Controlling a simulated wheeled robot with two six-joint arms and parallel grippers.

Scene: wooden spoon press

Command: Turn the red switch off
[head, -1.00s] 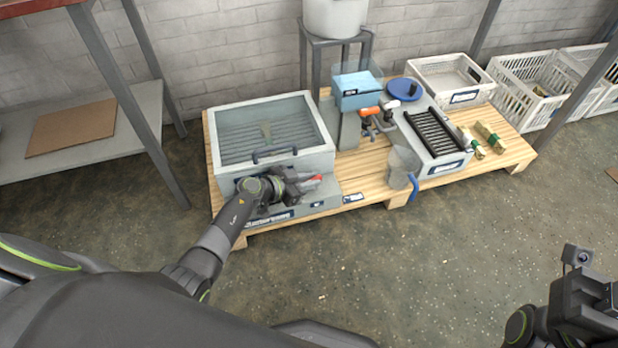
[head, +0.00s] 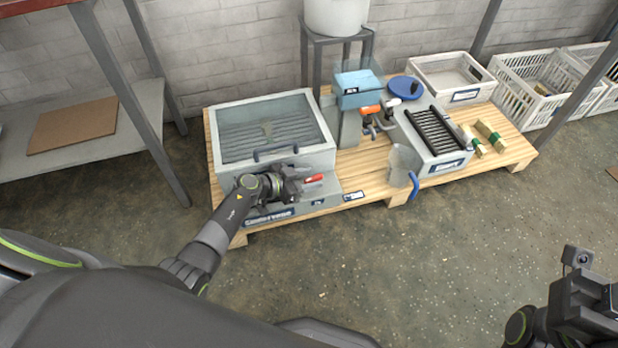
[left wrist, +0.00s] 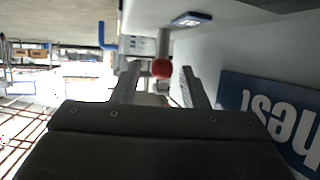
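The red switch (head: 313,178) is a small red-tipped lever on the front of the grey chest with the glass lid (head: 268,130). In the left wrist view its round red end (left wrist: 161,68) shows between my two fingers, close to their tips. My left gripper (head: 303,184) is at the chest's front, just left of the red tip in the head view. It is open (left wrist: 160,82), with a gap on both sides of the red end, and I see no contact. My right gripper (head: 592,300) is at the lower right, far from the chest, its fingers unclear.
The chest's dark lid handle (head: 275,152) is just above my left gripper. A blue-topped machine (head: 358,90) and a grey unit with black rollers (head: 432,135) stand to the right on the wooden pallet (head: 350,208). The floor in front is clear.

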